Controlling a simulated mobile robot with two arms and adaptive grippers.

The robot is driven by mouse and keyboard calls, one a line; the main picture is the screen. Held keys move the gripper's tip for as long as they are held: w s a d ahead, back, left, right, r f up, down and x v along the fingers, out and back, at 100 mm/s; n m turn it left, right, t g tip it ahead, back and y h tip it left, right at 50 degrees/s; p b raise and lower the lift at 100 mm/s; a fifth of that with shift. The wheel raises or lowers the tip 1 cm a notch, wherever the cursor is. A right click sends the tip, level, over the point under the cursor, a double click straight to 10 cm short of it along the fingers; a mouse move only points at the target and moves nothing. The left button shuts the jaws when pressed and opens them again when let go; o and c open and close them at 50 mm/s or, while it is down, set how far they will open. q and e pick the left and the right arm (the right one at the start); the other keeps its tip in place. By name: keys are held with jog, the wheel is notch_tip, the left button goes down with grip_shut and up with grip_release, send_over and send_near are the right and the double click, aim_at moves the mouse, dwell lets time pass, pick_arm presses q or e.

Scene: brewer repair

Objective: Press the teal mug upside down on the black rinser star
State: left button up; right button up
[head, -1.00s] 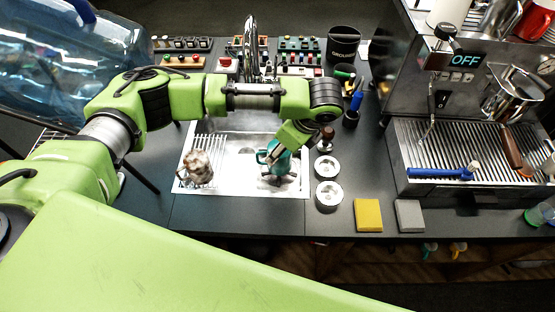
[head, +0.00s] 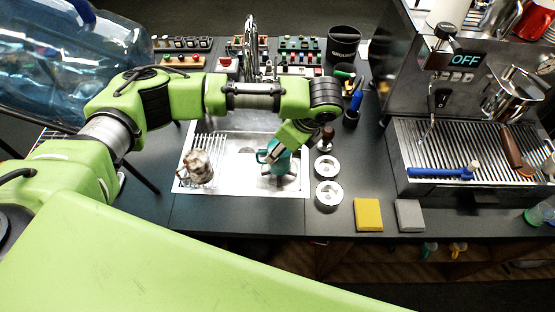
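The teal mug (head: 281,163) is in the head view, over the right part of the steel sink tray, with its handle to the left. My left gripper (head: 277,153) comes down from the upper right and is shut on the mug; its fingers are small and partly hidden. The black rinser star (head: 271,181) shows only as dark arms around the mug's lower end. The mug appears upside down on or just above the star; I cannot tell whether they touch. My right gripper is not in view.
A brown-and-white mug (head: 198,167) stands on the ribbed left part of the sink tray (head: 236,188). The faucet (head: 250,45) rises behind. Two round metal pieces (head: 328,195), a yellow block (head: 368,215) and a grey block (head: 409,215) lie to the right, before the espresso machine (head: 480,150).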

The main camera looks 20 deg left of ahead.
pick_arm(q)
notch_tip(320, 180, up, 2)
jog(key=p, duration=0.2)
jog(key=shift+r+p, duration=0.1)
jog(key=shift+p, duration=0.2)
jog(key=shift+r+p, duration=0.7)
jog(key=shift+r, duration=1.2)
